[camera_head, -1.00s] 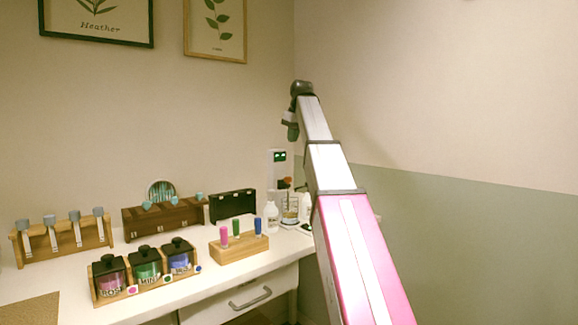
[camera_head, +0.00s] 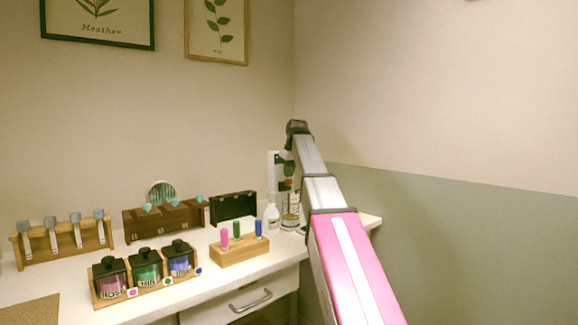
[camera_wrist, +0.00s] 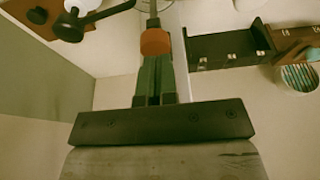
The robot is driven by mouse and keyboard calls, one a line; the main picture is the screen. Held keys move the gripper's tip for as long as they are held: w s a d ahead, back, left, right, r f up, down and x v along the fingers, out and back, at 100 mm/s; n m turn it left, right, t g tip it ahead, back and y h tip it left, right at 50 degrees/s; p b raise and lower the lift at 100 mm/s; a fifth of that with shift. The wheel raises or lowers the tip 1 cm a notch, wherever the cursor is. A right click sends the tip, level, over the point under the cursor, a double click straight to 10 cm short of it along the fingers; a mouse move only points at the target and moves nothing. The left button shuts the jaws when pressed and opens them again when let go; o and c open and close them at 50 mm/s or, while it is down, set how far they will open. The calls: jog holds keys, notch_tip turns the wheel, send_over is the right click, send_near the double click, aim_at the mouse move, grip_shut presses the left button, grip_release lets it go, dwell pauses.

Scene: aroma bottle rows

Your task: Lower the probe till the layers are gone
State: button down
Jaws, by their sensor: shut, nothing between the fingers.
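A tall white stand (camera_head: 272,172) with a dark display stands at the desk's far right end, partly behind my arm. An orange knob (camera_wrist: 155,42) sits at its front in the wrist view. A small glass vessel (camera_head: 290,215) with yellowish contents stands low by the stand; its layers are too small to make out. The probe itself cannot be picked out clearly. My gripper (camera_wrist: 153,62) is shut and empty, its green fingers pointing at the orange knob, tips very close to it. I cannot tell whether they touch.
A white bottle (camera_head: 271,217) stands left of the vessel. A black case (camera_head: 233,206), a wooden block with coloured vials (camera_head: 240,249), a rack of labelled jars (camera_head: 146,277) and a wooden strip rack (camera_head: 62,239) fill the desk leftward. The right wall is bare.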

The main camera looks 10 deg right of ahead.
aim_at(289, 180)
jog(key=shift+f, duration=0.2)
jog(key=shift+f, duration=1.95)
